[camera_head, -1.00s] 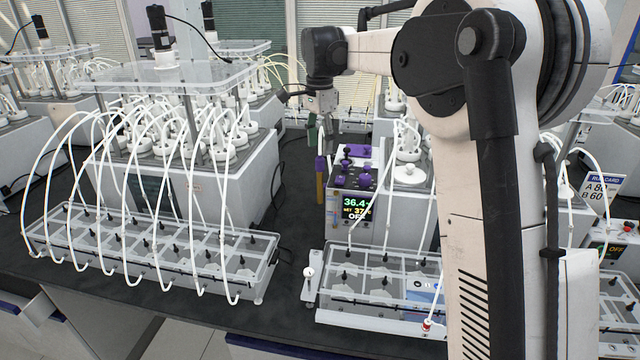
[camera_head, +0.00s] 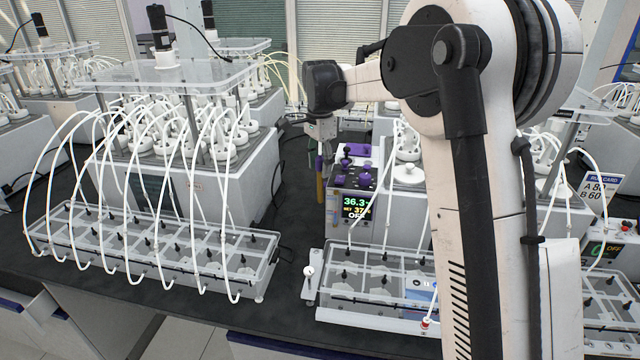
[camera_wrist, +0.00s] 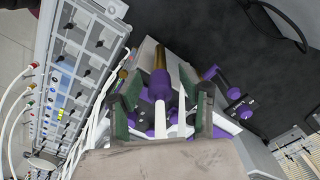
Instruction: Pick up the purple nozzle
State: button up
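The purple nozzle (camera_wrist: 160,86) has a brass-coloured tip and a white tube behind it. In the wrist view it lies between the two green-padded fingers of my gripper (camera_wrist: 162,104), with gaps visible on both sides. The gripper is open. In the head view my gripper (camera_head: 325,150) points down beside the controller box, and the brass part of the nozzle (camera_head: 320,188) shows just below it. The purple part is mostly hidden there by the fingers.
The controller box (camera_head: 352,203) with purple knobs and a lit display stands right beside the nozzle. A large reactor unit (camera_head: 240,185) stands to the left, with a tubed tray (camera_head: 150,262) in front. Dark bench surface (camera_head: 292,240) is clear between them.

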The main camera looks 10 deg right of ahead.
grip_shut()
jog(key=shift+r, duration=0.1)
